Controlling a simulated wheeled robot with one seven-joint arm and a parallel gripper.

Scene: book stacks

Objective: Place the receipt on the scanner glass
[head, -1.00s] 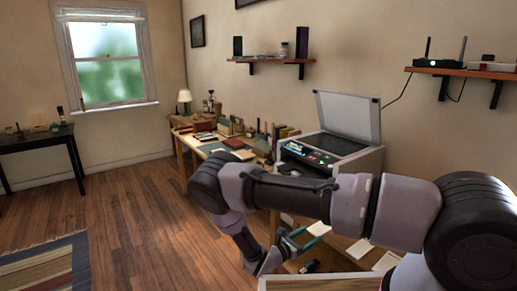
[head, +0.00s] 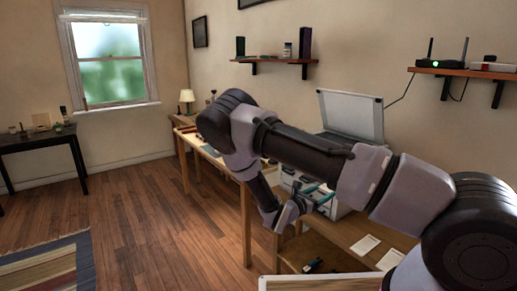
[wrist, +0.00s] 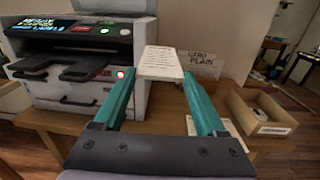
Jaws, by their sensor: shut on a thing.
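My gripper (wrist: 158,76) has teal fingers shut on the receipt (wrist: 161,62), a small pale printed slip held between the fingertips in the wrist view. In the head view my gripper (head: 322,192) is in front of the scanner, above the table. The scanner (wrist: 75,62) is a light grey machine with a lit display and dark trays on its front, at the left of the wrist view. Its lid (head: 352,115) stands raised in the head view. My arm hides most of its body there, and the glass is not visible in either view.
Two paper slips (head: 365,244) lie on the wooden table. A cardboard box (wrist: 262,112) and a lettered card (wrist: 200,65) stand right of the scanner in the wrist view. A shelf with a router (head: 434,64) hangs on the wall at the right.

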